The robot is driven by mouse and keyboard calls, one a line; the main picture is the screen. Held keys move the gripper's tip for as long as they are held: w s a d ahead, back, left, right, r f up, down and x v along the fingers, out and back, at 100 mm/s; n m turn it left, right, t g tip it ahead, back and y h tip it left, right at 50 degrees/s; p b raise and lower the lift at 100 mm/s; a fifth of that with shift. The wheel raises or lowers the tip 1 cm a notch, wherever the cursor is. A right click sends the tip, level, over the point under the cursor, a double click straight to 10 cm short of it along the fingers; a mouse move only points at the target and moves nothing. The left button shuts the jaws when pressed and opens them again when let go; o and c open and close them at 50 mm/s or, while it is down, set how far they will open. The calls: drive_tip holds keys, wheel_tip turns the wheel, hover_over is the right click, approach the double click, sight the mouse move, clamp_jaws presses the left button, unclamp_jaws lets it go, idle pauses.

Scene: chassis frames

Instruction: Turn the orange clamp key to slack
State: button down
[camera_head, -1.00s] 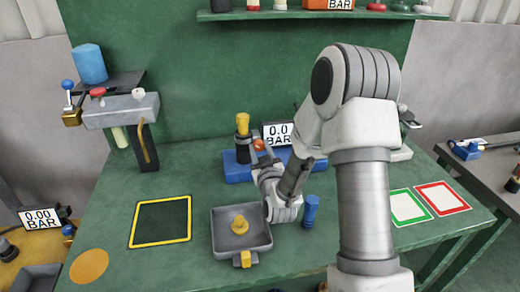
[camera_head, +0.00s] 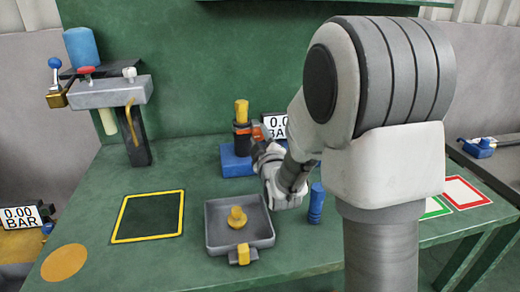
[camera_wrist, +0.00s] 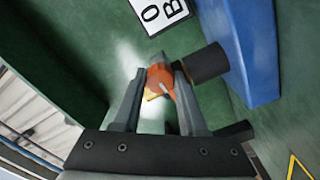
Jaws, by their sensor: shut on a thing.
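The orange clamp key (camera_wrist: 160,78) is a small round knob with a pale line on it, between my gripper's two fingers in the wrist view. My gripper (camera_wrist: 168,72) is shut on it. In the head view the orange key (camera_head: 257,134) shows only as a small patch, beside the dark clamp on the blue block (camera_head: 236,164). A yellow-topped cylinder (camera_head: 241,112) stands upright in that clamp. My gripper's fingers are mostly hidden there by my wrist. In the wrist view a dark cylinder (camera_wrist: 205,63) sticks out from the blue block just right of the fingers.
A gauge (camera_head: 274,126) stands behind the clamp. A grey tray (camera_head: 214,238) with a yellow part, and a blue peg (camera_head: 316,203), stand in front. A yellow-edged dark square (camera_head: 148,238) lies left. A grey fixture (camera_head: 110,92) stands at back left.

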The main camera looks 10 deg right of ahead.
drive_tip(key=n+b, duration=0.3)
drive_tip(key=n, duration=0.1)
drive_tip(key=shift+f+n+b, duration=0.1)
drive_tip(key=shift+n+b, duration=0.2)
drive_tip(key=shift+b, duration=0.1)
drive_tip(key=shift+n+b, duration=1.05)
drive_tip(key=shift+n, duration=0.55)
drive_tip(key=shift+r, duration=0.2)
drive_tip(key=shift+c, duration=2.2)
unclamp_jaws()
drive_tip(key=shift+f, duration=0.1)
drive_tip(key=shift+s, duration=0.1)
